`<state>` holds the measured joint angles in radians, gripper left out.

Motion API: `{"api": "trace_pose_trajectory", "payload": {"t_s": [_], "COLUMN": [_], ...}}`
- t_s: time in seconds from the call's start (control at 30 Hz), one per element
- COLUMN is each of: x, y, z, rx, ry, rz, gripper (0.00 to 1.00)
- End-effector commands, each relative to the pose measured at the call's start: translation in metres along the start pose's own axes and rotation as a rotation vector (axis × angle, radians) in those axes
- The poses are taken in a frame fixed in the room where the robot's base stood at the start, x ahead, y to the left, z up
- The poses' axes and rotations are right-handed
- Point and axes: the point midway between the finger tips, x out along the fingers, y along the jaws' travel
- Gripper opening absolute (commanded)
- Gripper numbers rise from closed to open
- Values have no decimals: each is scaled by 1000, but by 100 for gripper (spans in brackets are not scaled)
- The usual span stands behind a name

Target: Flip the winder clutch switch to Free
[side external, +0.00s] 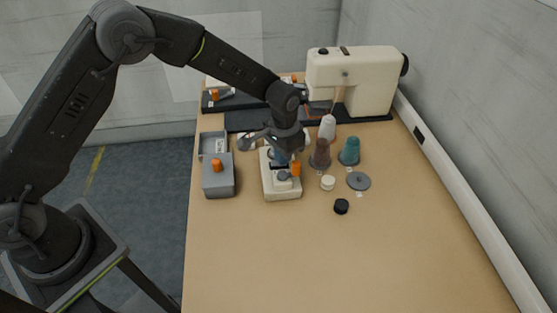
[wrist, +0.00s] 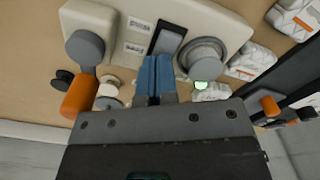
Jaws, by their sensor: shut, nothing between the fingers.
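The cream winder (side external: 282,187) stands on the table under my gripper; it fills the top of the wrist view (wrist: 115,20). The clutch switch (wrist: 168,42) is a grey rocker in a dark slot on its face, between a grey knob (wrist: 85,47) and a round grey hub (wrist: 203,55). Two small labels sit left of the slot, too small to read. My gripper (wrist: 154,60) has its blue fingers shut and empty, with the tips at the lower end of the switch; I cannot tell whether they touch it. In the side view my gripper (side external: 283,158) is above the winder, pointing down.
An orange cylinder (wrist: 79,97) sticks out beside the winder. A grey box with an orange knob (side external: 218,180) is to its left. Thread cones (side external: 349,152), a grey disc (side external: 358,181) and a black cap (side external: 341,206) are to its right. A sewing machine (side external: 355,75) stands behind. The front table is clear.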

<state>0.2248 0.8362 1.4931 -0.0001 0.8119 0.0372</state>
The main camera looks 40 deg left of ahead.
Motion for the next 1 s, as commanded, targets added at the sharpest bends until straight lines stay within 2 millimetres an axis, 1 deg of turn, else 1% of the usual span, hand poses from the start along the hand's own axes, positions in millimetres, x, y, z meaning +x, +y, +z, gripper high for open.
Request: {"api": "trace_pose_trajectory", "payload": {"t_s": [0.13,0.27,1.0], "x": [2,-2,-60], "y": [0,0,0], "z": [0,0,0], "rx": [0,0,0], "ry": [-1,0,2], "rz": [0,0,0], "gripper": [0,0,0]}}
